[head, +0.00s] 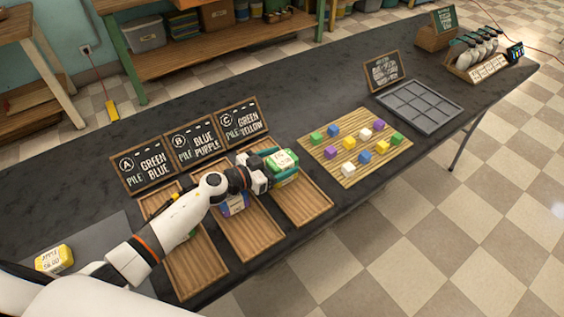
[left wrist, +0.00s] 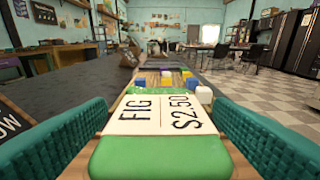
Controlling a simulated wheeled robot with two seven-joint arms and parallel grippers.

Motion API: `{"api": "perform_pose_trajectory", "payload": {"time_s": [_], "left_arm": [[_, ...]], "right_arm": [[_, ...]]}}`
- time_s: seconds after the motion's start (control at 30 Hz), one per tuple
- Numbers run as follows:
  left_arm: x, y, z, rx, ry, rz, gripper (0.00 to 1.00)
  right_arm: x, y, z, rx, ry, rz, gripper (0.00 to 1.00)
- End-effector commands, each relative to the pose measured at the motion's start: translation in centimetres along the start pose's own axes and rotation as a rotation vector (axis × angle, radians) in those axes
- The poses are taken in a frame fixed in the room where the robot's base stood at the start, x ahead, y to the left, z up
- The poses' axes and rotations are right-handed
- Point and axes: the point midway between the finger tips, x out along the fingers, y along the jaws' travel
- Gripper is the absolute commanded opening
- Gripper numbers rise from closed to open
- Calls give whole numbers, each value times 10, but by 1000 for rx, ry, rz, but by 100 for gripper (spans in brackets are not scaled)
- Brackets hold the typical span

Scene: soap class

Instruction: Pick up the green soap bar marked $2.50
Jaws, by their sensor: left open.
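The green soap bar (head: 283,158) has a white label that reads FIG $2.50 in the left wrist view (left wrist: 158,158). It is at the back part of the tray under sign C (head: 308,205), and a bit of yellow shows beneath it. My left gripper (head: 273,165) is at the bar, with its teal finger pads on either side. In the left wrist view the left gripper (left wrist: 165,140) is open around the bar. Whether either pad touches it is hard to tell. My right gripper is not in view.
A purple bar (head: 236,206) lies in the middle tray, partly behind my arm. A yellow soap (head: 54,258) lies on a grey mat at left. Signs A, B and C stand behind the trays. A slatted mat (head: 322,152) with several coloured cubes and a grey tray (head: 440,123) are to the right.

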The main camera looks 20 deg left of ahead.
Motion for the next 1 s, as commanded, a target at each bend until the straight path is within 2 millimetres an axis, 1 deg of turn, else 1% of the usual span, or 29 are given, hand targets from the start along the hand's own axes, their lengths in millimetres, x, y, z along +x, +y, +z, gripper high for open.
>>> {"api": "perform_pose_trajectory", "payload": {"time_s": [0.03, 0.1, 0.33, 0.63, 0.67, 0.87, 0.97, 1.0], "left_arm": [[6, 0, 0, -1, -1, 0, 76], [10, 0, 0, -1, 0, 0, 76], [11, 0, 0, 0, 1, 0, 76], [10, 0, 0, 0, 1, 0, 27], [10, 0, 1, 0, 0, 0, 25], [10, 0, 2, 1, 0, 0, 25], [9, 1, 10, 3, 0, 0, 24], [8, 1, 17, 5, 0, 0, 24]], "right_arm": [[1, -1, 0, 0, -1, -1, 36], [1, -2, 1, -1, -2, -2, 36], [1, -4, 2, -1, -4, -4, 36], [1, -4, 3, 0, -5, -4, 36], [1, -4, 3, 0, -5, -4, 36], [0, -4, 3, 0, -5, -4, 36], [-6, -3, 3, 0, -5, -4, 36], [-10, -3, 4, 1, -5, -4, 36]]}}
